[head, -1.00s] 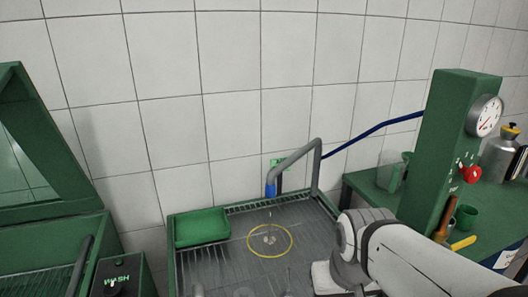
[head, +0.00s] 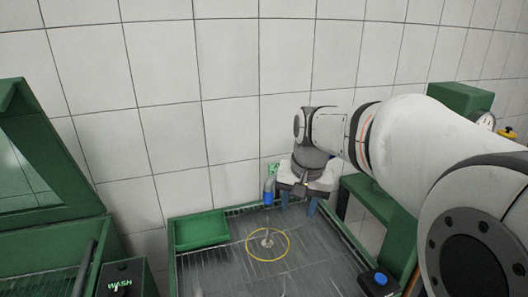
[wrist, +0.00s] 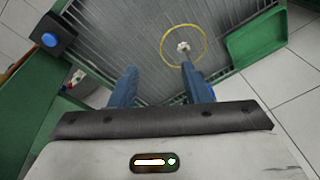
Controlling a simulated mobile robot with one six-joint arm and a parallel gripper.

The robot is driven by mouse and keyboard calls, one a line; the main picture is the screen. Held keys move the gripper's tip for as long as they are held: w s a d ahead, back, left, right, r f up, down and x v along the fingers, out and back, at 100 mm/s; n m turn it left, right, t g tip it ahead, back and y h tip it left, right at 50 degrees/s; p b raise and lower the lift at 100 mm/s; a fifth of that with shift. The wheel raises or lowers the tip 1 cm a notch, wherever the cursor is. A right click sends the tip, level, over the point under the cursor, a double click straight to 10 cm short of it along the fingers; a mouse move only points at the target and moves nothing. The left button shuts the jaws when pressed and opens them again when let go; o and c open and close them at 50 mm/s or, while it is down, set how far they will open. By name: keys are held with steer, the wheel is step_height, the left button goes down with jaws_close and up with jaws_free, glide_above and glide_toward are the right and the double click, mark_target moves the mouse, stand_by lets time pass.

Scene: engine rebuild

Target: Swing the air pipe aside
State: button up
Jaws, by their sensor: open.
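The air pipe (head: 269,184) is a grey pipe that ends in a blue nozzle (head: 268,199) pointing down over the wash grate. Most of the pipe is hidden behind my arm and gripper in the head view. My gripper (head: 298,205) is open, fingers down, just right of the nozzle. Whether a finger touches the pipe I cannot tell. In the wrist view my blue fingers (wrist: 162,88) stand apart above the grate, and nothing clear shows between them.
A yellow ring (head: 290,245) marks the grate (head: 320,265) around a small metal part (head: 267,242). A green tray (head: 201,230) sits at the grate's left. A blue button box (head: 379,281) is at the right front. The tiled wall stands behind.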

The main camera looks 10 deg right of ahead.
steer(key=w+d+r+m+y+p, duration=0.1)
steer(key=w+r+m+p, duration=0.15)
steer(key=w, duration=0.65)
steer(key=w+d+r+m+p, duration=0.1)
steer(key=w+r+m+p, duration=0.15)
steer(key=w, duration=0.65)
steer(key=shift+g, duration=0.3)
steer(key=f, duration=0.2)
steer(key=w+a+f, duration=0.1)
steer(key=f, duration=0.1)
steer(key=w+f, duration=0.1)
steer(key=f, duration=0.1)
steer(key=shift+a+f+p, duration=0.3)
steer(key=shift+f, duration=0.1)
steer(key=shift+s, duration=0.1)
jaws_close()
